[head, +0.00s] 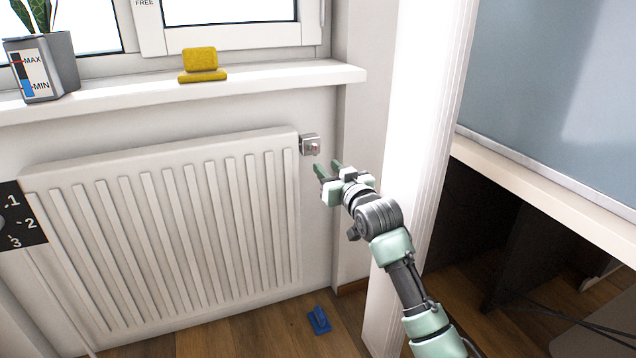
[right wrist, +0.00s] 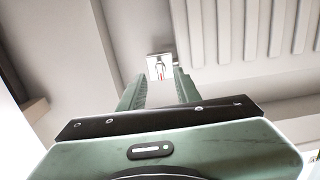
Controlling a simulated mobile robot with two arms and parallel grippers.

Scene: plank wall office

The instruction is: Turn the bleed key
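The bleed key (head: 313,148) sits on a small square metal fitting at the upper right corner of the white radiator (head: 170,215). In the right wrist view the bleed key (right wrist: 160,69) shows small, with a red mark, on its pale square plate beyond the fingertips. My right gripper (head: 328,168) is open and empty, just below and to the right of the key, apart from it. In the right wrist view its two green fingers (right wrist: 160,85) stand apart with the key between them in the picture. My left gripper is not in view.
A window sill (head: 290,84) juts out above the radiator, holding a yellow object (head: 200,62) and a grey planter (head: 45,68). A white post (head: 420,130) stands right of the radiator, close to my right arm. A blue object (head: 319,320) lies on the floor.

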